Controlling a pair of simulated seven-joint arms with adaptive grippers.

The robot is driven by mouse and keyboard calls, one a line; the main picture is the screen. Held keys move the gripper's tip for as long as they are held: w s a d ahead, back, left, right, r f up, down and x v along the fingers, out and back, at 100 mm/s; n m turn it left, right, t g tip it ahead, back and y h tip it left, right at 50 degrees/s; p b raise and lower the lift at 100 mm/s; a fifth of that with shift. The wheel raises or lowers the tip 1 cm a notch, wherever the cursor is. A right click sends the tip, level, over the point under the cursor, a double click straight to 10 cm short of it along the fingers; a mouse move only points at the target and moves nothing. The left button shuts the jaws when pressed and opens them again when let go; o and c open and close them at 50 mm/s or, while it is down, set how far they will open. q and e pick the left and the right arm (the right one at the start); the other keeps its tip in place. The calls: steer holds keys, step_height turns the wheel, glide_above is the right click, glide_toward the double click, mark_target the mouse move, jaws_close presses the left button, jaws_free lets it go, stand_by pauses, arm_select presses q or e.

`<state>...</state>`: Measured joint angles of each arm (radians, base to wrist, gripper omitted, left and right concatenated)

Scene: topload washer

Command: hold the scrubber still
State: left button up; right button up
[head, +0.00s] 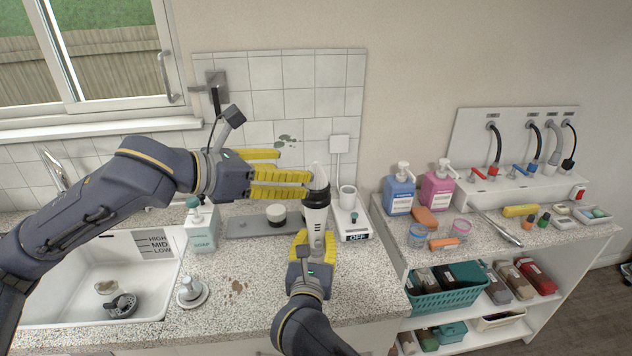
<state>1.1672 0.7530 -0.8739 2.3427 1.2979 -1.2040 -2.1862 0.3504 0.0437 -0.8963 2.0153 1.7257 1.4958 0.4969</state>
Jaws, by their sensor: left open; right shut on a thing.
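The scrubber (315,217), a white handheld tool with a dark collar and a pale pointed top, stands upright above the counter. My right gripper (316,238) is shut around its lower body, with yellow fingers on either side. My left gripper (294,168) is open, with its yellow fingers pointing right toward the scrubber's top. Its lower fingertips are very close to the pale tip; I cannot tell whether they touch.
A sink (95,270) lies at the left, with a soap bottle (201,228) beside it. A white unit marked OFF (355,222) and a cup (347,198) stand just right of the scrubber. Blue (399,192) and pink (437,190) bottles stand on the right counter. The front counter is mostly clear.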

arm_select(q)
steer(key=f+x, duration=0.1)
steer(key=x, duration=1)
steer(key=shift+f, duration=0.45)
jaws_close()
stand_by(0.7)
steer(key=shift+a, duration=0.1)
